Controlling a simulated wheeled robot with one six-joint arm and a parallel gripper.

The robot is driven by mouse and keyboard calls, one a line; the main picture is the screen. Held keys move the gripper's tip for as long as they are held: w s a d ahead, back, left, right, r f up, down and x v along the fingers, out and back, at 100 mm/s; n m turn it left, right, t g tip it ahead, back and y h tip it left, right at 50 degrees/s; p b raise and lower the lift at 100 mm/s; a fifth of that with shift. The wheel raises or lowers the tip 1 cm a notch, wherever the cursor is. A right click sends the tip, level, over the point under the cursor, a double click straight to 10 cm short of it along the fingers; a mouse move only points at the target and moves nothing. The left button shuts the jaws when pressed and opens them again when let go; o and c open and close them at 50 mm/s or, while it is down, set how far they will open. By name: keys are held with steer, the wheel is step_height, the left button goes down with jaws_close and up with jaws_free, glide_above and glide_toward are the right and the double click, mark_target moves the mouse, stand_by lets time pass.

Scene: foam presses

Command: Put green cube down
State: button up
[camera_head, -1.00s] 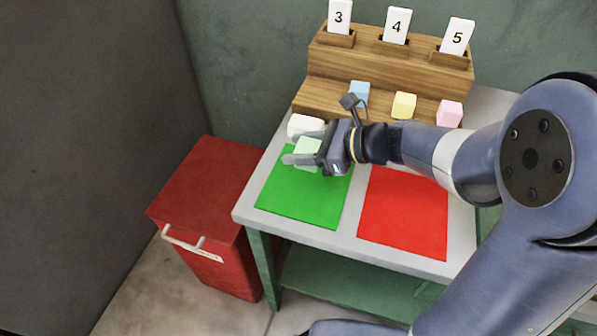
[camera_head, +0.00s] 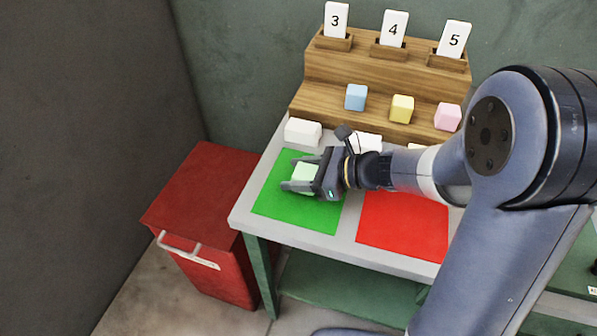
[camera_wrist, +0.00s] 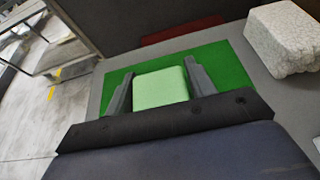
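The pale green cube (camera_head: 305,178) is between the two fingers of my gripper (camera_head: 303,180), over the green mat (camera_head: 290,217). In the wrist view the green cube (camera_wrist: 160,88) fills the space between the fingers (camera_wrist: 160,85), with one finger along each side. The gripper looks shut on it. The green mat (camera_wrist: 232,68) shows around and beyond the cube. The cube is low over the mat; I cannot tell whether its underside touches it.
A white foam block (camera_head: 303,132) lies behind the green mat. A red mat (camera_head: 400,225) is to the right. A wooden stepped stand (camera_head: 385,72) at the back holds blue (camera_head: 356,97), yellow (camera_head: 402,109) and pink (camera_head: 448,117) cubes. A red cabinet (camera_head: 205,190) stands left.

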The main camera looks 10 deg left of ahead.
steer(key=o, duration=0.3)
steer(key=shift+r, duration=0.1)
steer(key=shift+r, duration=0.2)
steer(key=p+v, duration=0.1)
steer(key=v, duration=1.1)
steer(key=shift+f, duration=0.15)
